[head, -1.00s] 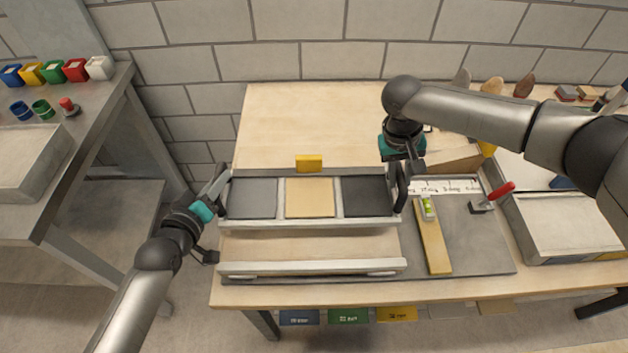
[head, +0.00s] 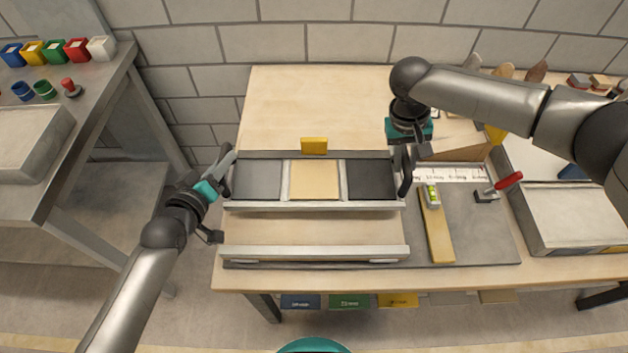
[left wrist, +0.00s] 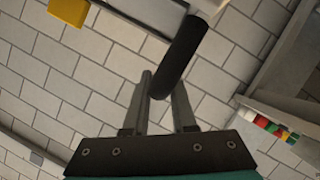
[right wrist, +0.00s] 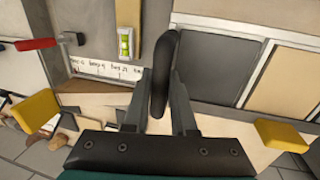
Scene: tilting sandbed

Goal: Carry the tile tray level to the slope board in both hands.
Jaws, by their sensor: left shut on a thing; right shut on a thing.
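The tile tray (head: 314,206) holds a grey, a tan and a black tile in a row and looks about level. My left gripper (head: 226,176) is shut on the dark handle at its left end; that handle (left wrist: 182,55) stands between the fingers in the left wrist view. My right gripper (head: 405,170) is shut on the handle at the other end, which also shows in the right wrist view (right wrist: 163,75). What looks like the slope board (head: 314,251), pale wood with a light front rail, lies below the tray. The tray hides its far part; I cannot tell whether they touch.
A yellow block (head: 314,146) is just behind the tray. Right of it are a spirit level (head: 432,196), a yellow strip (head: 438,238), a red-handled clamp (head: 497,188) and a ruler strip (head: 452,174). The back left tabletop (head: 310,100) is clear.

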